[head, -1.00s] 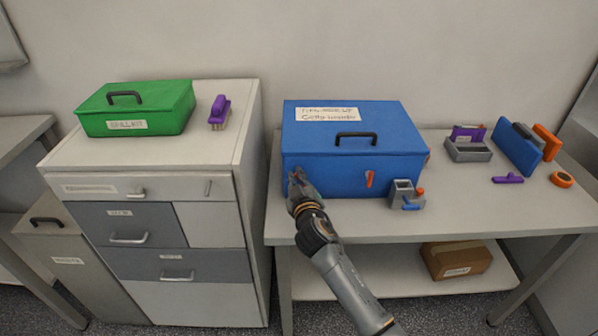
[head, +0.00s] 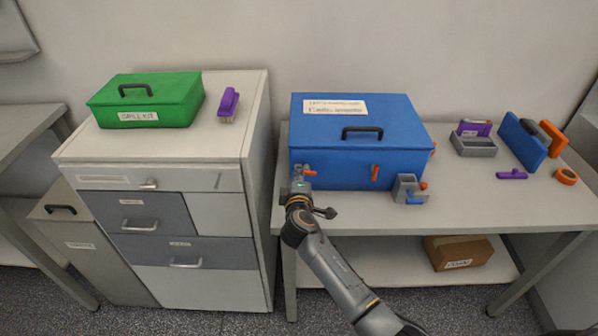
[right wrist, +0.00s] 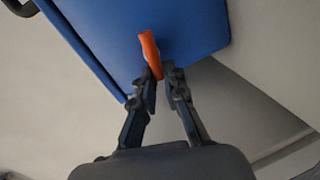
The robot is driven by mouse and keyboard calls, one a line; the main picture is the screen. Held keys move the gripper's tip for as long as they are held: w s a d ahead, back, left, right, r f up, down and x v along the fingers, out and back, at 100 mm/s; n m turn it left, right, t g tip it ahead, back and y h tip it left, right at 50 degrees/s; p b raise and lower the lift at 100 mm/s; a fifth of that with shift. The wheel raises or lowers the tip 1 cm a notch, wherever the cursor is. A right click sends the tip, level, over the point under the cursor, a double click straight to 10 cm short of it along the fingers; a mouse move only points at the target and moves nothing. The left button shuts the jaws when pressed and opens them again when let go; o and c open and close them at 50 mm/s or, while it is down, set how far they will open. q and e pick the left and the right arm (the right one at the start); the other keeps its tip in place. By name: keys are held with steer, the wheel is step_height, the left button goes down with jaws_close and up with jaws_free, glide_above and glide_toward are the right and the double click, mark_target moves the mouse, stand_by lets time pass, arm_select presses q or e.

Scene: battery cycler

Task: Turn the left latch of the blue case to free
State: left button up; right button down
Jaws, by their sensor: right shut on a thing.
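The blue case (head: 340,172) stands shut on the table, with a black handle on its lid. Its left latch (head: 308,173) is orange and lies roughly sideways in the head view; its right latch (head: 375,172) is orange and points up and down. My right gripper (head: 300,183) is at the left end of the case front. In the right wrist view the fingertips (right wrist: 162,76) are shut on the near end of the left latch (right wrist: 150,50), whose other end sticks out beyond them. My left gripper is not in view.
A grey holder (head: 408,190) with blue and orange parts stands close in front of the case's right side. A grey tray (head: 473,146) and several tools lie further right. A green case (head: 150,105) and a purple brush (head: 228,103) sit on the cabinet at left.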

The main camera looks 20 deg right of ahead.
steer(key=shift+f+n, duration=0.15)
steer(key=shift+n, duration=0.45)
steer(key=c, duration=1.4)
jaws_free()
steer(key=shift+s+a, duration=0.1)
steer(key=v, duration=1.1)
steer(key=shift+s+a, duration=0.25)
steer(key=shift+s, duration=0.1)
steer(key=shift+d, duration=0.1)
